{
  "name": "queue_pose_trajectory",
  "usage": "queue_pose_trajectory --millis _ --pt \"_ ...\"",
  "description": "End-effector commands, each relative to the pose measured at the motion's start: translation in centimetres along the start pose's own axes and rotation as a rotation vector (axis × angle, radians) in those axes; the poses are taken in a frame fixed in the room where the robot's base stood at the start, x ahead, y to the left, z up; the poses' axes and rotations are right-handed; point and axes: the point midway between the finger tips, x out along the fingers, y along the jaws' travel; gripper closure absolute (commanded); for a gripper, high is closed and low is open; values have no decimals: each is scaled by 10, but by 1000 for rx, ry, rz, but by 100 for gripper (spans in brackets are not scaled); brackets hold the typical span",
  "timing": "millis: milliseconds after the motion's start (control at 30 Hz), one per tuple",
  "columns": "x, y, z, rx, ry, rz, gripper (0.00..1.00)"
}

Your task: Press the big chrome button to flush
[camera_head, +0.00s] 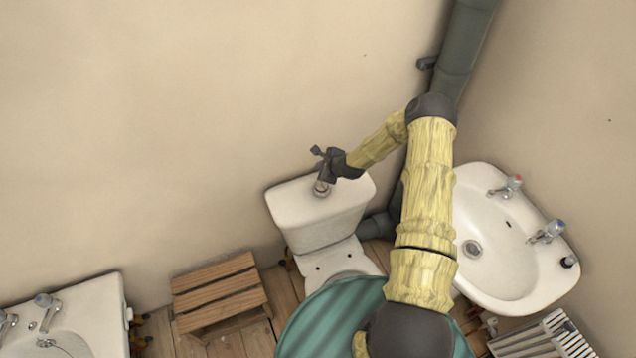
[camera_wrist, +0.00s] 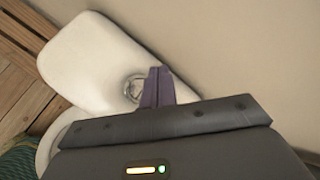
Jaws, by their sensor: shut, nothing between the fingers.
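The chrome button (camera_head: 321,188) sits on top of the white toilet cistern (camera_head: 292,204) in the head view. In the wrist view, the button (camera_wrist: 132,89) shows as a round chrome ring on the cistern lid (camera_wrist: 88,57), partly covered by my fingers. My gripper (camera_head: 325,176) is over the button, with its fingers pointing down at it. In the wrist view, the shut fingers (camera_wrist: 156,86) are empty and overlap the button's right side. I cannot tell whether the fingertips touch the button.
A white basin (camera_head: 490,275) with two taps is on the right wall. A wooden stool (camera_head: 215,290) stands left of the toilet. Another basin (camera_head: 95,310) is at the lower left. A grey pipe (camera_head: 465,45) runs down the corner behind my arm. The wall stands close behind the cistern.

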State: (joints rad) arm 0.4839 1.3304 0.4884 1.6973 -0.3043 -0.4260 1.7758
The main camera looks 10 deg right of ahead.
Motion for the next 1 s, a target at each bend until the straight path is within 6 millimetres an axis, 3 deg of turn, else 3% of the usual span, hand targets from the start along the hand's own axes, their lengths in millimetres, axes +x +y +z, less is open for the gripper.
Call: queue_pose_trajectory --millis 367,1000 --pt "4 3 -9 1 5 -1 100" --pt "57 42 -43 -2 2 0 100"
